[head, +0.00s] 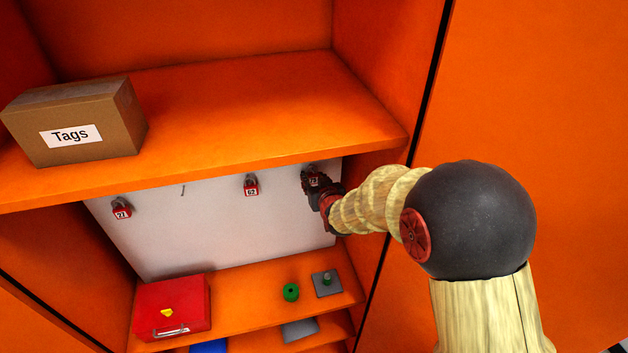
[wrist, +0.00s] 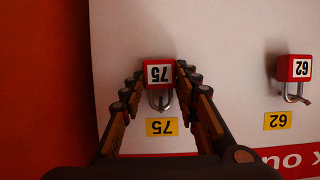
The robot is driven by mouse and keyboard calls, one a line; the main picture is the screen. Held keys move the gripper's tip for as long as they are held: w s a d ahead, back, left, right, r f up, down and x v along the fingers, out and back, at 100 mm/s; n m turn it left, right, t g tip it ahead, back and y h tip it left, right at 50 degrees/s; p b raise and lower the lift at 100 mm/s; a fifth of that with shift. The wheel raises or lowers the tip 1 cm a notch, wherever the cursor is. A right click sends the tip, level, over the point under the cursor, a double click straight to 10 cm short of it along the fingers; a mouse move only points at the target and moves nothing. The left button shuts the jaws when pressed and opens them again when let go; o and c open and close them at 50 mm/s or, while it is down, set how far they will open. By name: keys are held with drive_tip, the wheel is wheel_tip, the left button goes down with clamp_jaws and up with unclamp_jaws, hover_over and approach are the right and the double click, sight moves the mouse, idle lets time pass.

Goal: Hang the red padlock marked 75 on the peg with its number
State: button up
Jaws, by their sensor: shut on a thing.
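The red padlock marked 75 (wrist: 158,73) is between my fingers, in front of the white board, and its number is upside down in the wrist view. Its metal shackle points towards the yellow label 75 (wrist: 162,127) on the board. I cannot tell whether a peg passes through the shackle. My gripper (wrist: 160,77) is shut on the padlock's body from both sides. In the head view, the padlock (head: 314,181) shows at the board's upper right, partly hidden by my gripper (head: 312,184).
Padlock 62 (head: 251,186) hangs beside it, with its yellow label (wrist: 278,121). Padlock 27 (head: 121,209) hangs further left, and a bare peg (head: 183,189) is between them. An orange shelf (head: 250,105) with a Tags box (head: 115,125) overhangs the board. The orange side wall is close by.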

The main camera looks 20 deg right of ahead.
drive_tip(key=o, duration=1.2)
drive_tip(key=shift+o, duration=0.2)
